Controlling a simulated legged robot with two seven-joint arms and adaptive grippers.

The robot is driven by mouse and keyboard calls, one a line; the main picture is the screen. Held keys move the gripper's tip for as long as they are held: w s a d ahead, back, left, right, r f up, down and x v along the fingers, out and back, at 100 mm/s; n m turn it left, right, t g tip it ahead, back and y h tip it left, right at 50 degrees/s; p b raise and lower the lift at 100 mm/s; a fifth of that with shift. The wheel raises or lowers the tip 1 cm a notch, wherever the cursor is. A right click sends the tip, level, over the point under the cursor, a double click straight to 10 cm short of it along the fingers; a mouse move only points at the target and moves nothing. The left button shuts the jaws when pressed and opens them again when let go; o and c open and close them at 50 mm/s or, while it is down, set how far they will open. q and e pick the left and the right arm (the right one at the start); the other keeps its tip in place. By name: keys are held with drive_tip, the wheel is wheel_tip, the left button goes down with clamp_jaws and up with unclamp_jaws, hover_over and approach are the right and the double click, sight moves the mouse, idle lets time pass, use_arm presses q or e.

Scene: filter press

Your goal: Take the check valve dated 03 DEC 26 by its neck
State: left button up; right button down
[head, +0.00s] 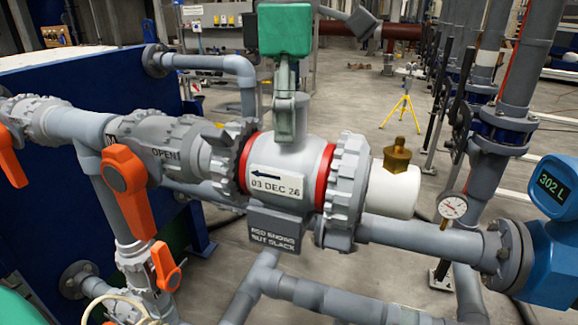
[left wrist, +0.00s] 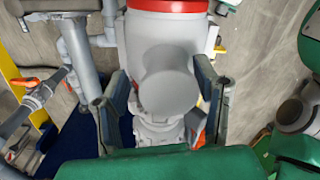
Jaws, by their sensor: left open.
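The check valve (head: 317,158) is a grey body in the pipe line, with a label reading 03 DEC 26 and an arrow pointing left. A red ring shows at each side, beside the ribbed union nuts. Its short round neck (left wrist: 168,92) points up. My left gripper (head: 289,118) comes down from above over the neck and hides part of it in the head view. In the left wrist view its open fingers (left wrist: 160,84) stand on either side of the neck, with gaps visible. My right gripper is not in view.
A plate reading RED SHOWS NUT SLACK (head: 274,229) hangs under the valve. Orange handles (head: 130,190) are at left. A brass fitting (head: 397,155), a pressure gauge (head: 452,206) and a blue meter showing 302 L (head: 553,187) are at right. A yellow tripod (head: 403,110) stands behind.

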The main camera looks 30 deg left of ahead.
use_arm(q)
drive_tip(key=shift+s+d+r, duration=0.1)
drive_tip(key=shift+d, duration=0.05)
drive_tip(key=shift+s+d+r, duration=0.1)
drive_tip(key=shift+s+d, duration=0.05)
drive_tip(key=shift+d, duration=0.2)
clamp_jaws()
